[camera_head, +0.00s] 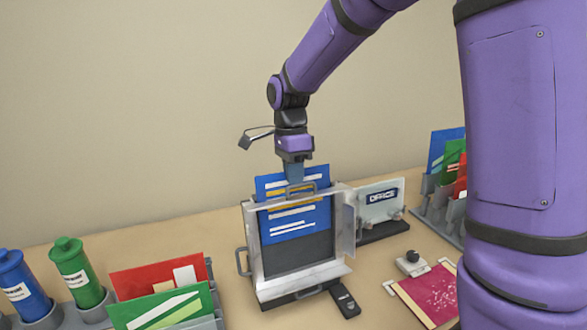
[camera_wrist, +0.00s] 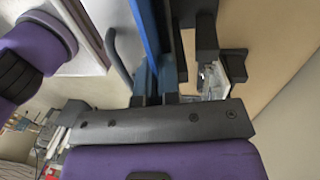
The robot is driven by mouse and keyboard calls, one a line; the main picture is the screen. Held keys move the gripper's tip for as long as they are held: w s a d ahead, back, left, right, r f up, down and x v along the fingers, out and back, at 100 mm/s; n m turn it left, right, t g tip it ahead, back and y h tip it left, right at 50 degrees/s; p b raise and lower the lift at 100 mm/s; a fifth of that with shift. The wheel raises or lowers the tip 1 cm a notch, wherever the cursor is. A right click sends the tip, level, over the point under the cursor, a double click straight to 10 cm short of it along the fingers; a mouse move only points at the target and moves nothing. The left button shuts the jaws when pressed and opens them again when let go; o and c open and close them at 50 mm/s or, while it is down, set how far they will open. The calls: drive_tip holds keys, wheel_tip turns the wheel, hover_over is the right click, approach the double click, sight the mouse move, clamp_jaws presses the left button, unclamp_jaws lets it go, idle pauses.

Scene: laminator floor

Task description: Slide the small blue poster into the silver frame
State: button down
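The blue poster (camera_head: 290,228), with white and yellow lines, stands upright, partly inside the silver frame (camera_head: 252,240). Its top part sticks up above the frame's top bar, and a dark grey backing shows below its lower edge. My gripper (camera_head: 294,178) is above the frame, pointing down at the poster's top edge. In the wrist view the poster (camera_wrist: 147,28) appears edge-on as a blue strip, running down between the fingers of my gripper (camera_wrist: 168,78), which look closed on it. The exact contact is partly hidden.
An "OFFICE" sign (camera_head: 381,199) stands right of the frame. A black remote-like object (camera_head: 345,299), a small grey knobbed device (camera_head: 411,263) and a magenta sheet (camera_head: 432,294) lie in front. Green (camera_head: 77,268) and blue (camera_head: 22,284) bottles and red and green cards (camera_head: 160,278) are at left.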

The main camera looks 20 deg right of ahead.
drive_tip(key=c, duration=1.2)
unclamp_jaws()
drive_tip(key=shift+c, duration=0.2)
wheel_tip(320, 180, up, 10)
drive_tip(key=w, duration=0.2)
drive_tip(key=s+d+r+n+t, duration=0.2)
drive_tip(key=s+n, duration=0.3)
drive_tip(key=s, duration=0.2)
drive_tip(key=s+d+r+n+t, duration=0.2)
drive_tip(key=s+d+r+n, duration=0.15)
drive_tip(key=s, duration=0.45)
drive_tip(key=s+d+f+n+t, duration=0.1)
drive_tip(key=s+f+n+t, duration=0.2)
drive_tip(key=s+n, duration=0.6)
drive_tip(key=shift+s+d+f, duration=0.2)
drive_tip(key=shift+s+f, duration=0.55)
drive_tip(key=shift+s, duration=0.8)
drive_tip(key=shift+n, duration=0.25)
